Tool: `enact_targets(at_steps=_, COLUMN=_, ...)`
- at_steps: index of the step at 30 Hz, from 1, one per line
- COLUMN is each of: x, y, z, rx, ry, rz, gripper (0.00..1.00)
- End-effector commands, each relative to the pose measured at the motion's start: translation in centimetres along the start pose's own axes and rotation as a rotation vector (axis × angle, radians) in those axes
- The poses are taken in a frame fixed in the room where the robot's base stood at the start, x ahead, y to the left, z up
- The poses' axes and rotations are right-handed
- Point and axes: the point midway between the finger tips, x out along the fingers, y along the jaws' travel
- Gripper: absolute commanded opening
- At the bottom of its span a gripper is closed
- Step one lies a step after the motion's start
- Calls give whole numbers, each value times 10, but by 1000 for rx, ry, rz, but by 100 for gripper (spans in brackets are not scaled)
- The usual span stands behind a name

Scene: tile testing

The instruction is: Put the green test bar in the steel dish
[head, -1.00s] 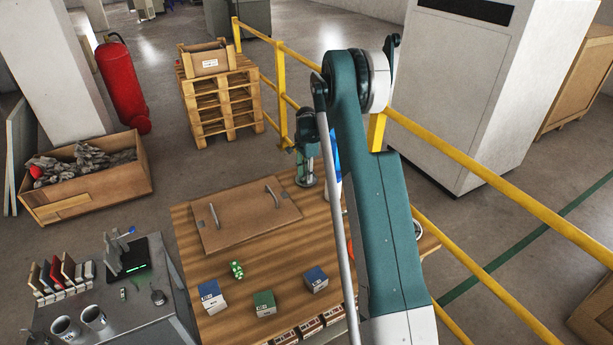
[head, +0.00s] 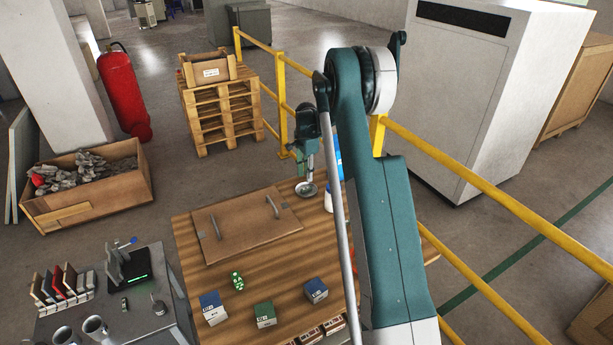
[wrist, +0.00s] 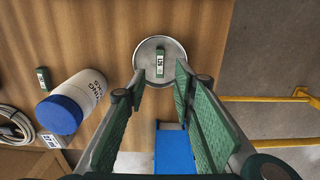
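The round steel dish (wrist: 152,50) stands on the wooden table, under and just beyond my fingertips in the wrist view. It also shows near the table's back edge in the head view (head: 307,190). A second, similar green bar (wrist: 43,79) lies on the table, left of the dish in the wrist view.
A white jar with a blue lid (wrist: 78,100) stands near the dish. A coiled hose (wrist: 14,128) lies farther left. A flat blue thing (wrist: 172,150) shows between my fingers. A yellow railing (head: 490,190) runs behind the table. A brown board with handles (head: 240,235) lies on the table.

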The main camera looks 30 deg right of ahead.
Motion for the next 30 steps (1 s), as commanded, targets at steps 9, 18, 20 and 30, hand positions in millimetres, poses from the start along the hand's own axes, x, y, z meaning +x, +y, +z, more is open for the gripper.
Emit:
enact_targets(at_steps=9, x=0, y=0, z=0, rx=0, ry=0, rz=0, gripper=26)
enact_targets(at_steps=18, x=0, y=0, z=0, rx=0, ry=0, rz=0, gripper=26)
enact_targets(at_steps=20, x=-1, y=0, z=0, rx=-1, ry=0, rz=-1, gripper=26)
enact_targets(at_steps=30, x=-32, y=9, z=16, rx=-57, ry=7, rz=-20, gripper=26)
